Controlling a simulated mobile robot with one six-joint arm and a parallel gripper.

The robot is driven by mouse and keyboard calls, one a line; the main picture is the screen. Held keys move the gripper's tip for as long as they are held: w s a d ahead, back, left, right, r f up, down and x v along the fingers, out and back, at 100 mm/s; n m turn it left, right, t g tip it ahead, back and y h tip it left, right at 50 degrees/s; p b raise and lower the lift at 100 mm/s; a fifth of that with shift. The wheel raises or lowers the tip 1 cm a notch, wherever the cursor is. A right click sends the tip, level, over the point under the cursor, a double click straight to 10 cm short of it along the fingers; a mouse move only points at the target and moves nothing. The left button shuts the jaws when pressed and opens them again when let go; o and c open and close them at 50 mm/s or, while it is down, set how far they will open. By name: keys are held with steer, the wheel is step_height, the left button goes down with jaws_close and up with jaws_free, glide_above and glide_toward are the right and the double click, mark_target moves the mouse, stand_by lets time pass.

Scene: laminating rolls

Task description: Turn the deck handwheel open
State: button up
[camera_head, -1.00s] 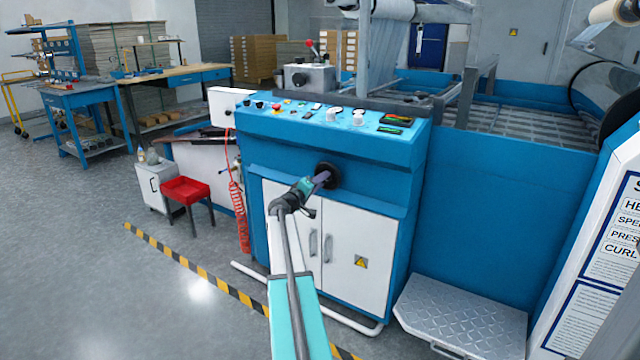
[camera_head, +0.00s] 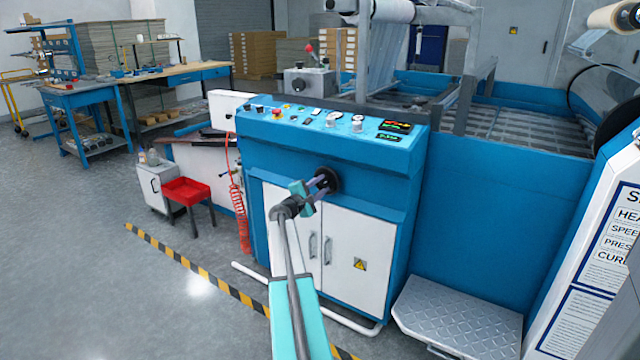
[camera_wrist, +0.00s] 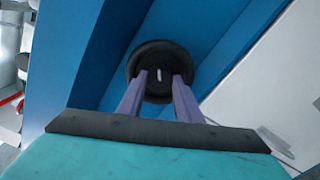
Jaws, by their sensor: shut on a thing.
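The deck handwheel (camera_head: 328,180) is a black round wheel on the front of the blue machine cabinet, above its white doors. It also shows in the wrist view (camera_wrist: 160,50), with a short white mark upright on its hub. My gripper (camera_head: 322,184) reaches it from the front left. In the wrist view its two purple fingers (camera_wrist: 160,92) are on either side of the wheel's lower part and shut on it. The fingertips are partly hidden against the wheel.
A control panel (camera_head: 330,120) with knobs and buttons tops the cabinet. White doors (camera_head: 335,250) with handles are below the wheel. A metal tread step (camera_head: 460,315) stands at the lower right. A red stool (camera_head: 187,190) is at the left. The grey floor (camera_head: 90,270) at the left is clear.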

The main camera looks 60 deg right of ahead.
steer(key=n+p, duration=0.1)
steer(key=n, duration=0.1)
steer(key=n+p, duration=0.3)
steer(key=shift+d+r+n, duration=0.15)
steer(key=shift+r+n, duration=0.15)
steer(key=shift+r, duration=0.05)
steer(key=shift+f+n+p, duration=0.15)
steer(key=shift+n+p, duration=0.8)
steer(key=shift+n, duration=0.45)
steer(key=o, duration=1)
steer(key=shift+o, duration=0.2)
steer(key=shift+f, duration=0.1)
steer(key=a, duration=1.4)
